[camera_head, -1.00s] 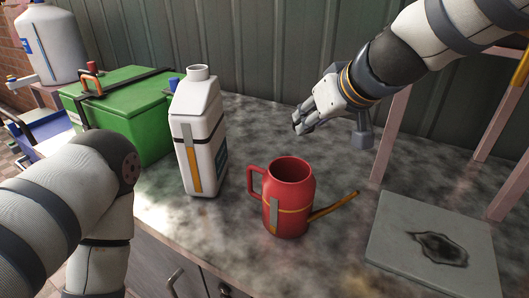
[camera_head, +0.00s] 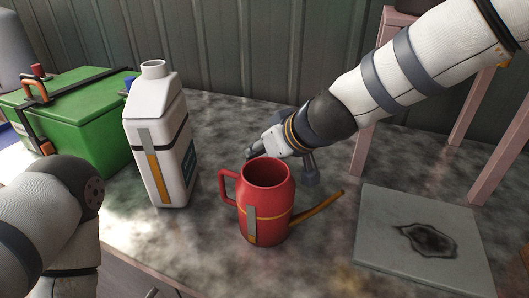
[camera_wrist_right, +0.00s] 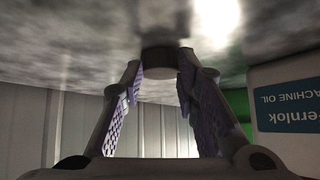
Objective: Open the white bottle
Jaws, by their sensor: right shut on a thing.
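The white bottle (camera_head: 158,130) stands upright on the counter, left of centre in the head view. Its neck at the top shows no cap on it. Part of its blue label shows at the right of the right wrist view (camera_wrist_right: 292,108), upside down. My right gripper (camera_head: 256,153) is low over the counter, right of the bottle and behind the red watering can. In the right wrist view its fingers are shut on a small dark round cap (camera_wrist_right: 160,61), close to the counter surface. The can partly hides the fingertips in the head view. My left gripper is out of view.
The red watering can (camera_head: 264,205) stands in front of my right gripper, its spout pointing right. A green box (camera_head: 75,120) is at the left. A grey slab with a dark patch (camera_head: 415,235) lies at the right, by pink legs (camera_head: 470,140). Some counter behind is bare.

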